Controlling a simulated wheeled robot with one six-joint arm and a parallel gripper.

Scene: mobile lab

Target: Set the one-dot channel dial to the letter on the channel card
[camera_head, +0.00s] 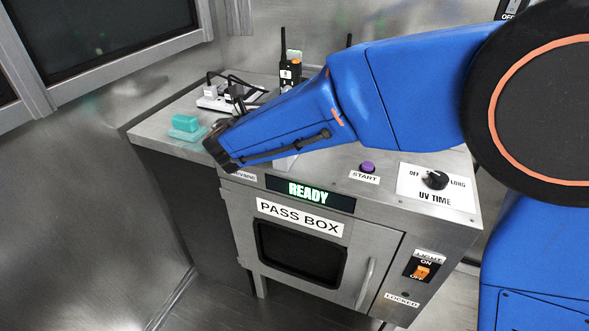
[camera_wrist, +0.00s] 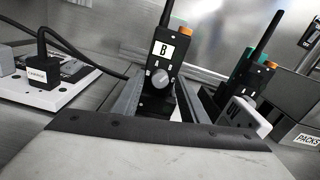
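A black radio (camera_wrist: 163,50) stands upright in the wrist view, with a white label reading B (camera_wrist: 162,49), an orange knob on top and a round grey dial (camera_wrist: 160,77) below. It also shows in the head view (camera_head: 290,72), behind my arm. Its dot marking and the dial's pointer are too small to read. A second radio (camera_wrist: 247,76) with green and orange tops stands to the right. My gripper (camera_wrist: 160,84) has its fingers apart on either side of the dial's front. I cannot tell whether they touch it. I cannot identify the channel card.
A white power strip (camera_head: 216,98) with plugs and cables lies left of the radio. A teal block (camera_head: 185,123) sits at the bench's left edge. A box labelled PACKS (camera_wrist: 297,120) stands on the right. The pass box front (camera_head: 300,218) and UV TIME dial (camera_head: 436,180) are below my arm.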

